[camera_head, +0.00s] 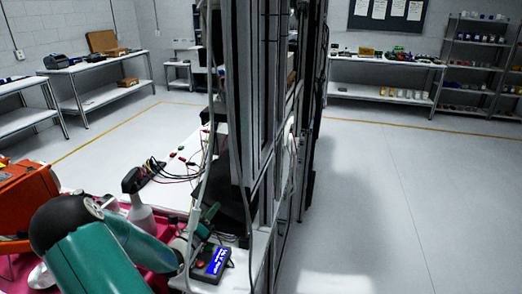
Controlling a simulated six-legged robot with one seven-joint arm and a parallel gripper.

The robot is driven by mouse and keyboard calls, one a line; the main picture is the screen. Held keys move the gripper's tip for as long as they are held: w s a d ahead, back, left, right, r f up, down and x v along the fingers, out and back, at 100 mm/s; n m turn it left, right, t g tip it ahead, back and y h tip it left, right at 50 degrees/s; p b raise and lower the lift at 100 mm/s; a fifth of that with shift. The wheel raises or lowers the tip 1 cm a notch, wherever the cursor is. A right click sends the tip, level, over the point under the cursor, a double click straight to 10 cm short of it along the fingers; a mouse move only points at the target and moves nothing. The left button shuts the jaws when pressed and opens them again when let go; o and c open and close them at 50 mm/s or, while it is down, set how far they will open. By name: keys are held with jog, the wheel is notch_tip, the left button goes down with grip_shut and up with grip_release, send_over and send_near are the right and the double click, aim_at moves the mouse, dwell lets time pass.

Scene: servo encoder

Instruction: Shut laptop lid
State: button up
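I cannot make out a laptop for certain. A dark upright panel (236,208) stands on the white bench (172,192), partly hidden behind the metal posts. It may be the laptop's lid, but I cannot tell its angle. Teal and black arm links, which look like mine, cross the lower left. My gripper does not show.
Tall dark metal posts (262,100) block the middle. An orange object (25,205) is at left. The floor at right (420,190) is clear.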

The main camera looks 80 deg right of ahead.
jog(key=shift+v, duration=2.1)
jog(key=w+a+r+m+t+y, duration=0.1)
jog(key=a+r+m+t+y, duration=0.3)
jog(key=a, duration=1.2)
jog(key=w+a+r+m+t+y, duration=0.2)
jog(key=a+r+m+y, duration=0.6)
jog(key=a, duration=0.9)
jog(key=w+a+r+m+t+y, duration=0.2)
jog(key=a+r+m+t+y, duration=0.4)
jog(key=a, duration=1.1)
jog(key=m+y, duration=0.1)
jog(key=m, duration=0.3)
jog(key=shift+m, duration=0.4)
jog(key=shift+s, duration=0.1)
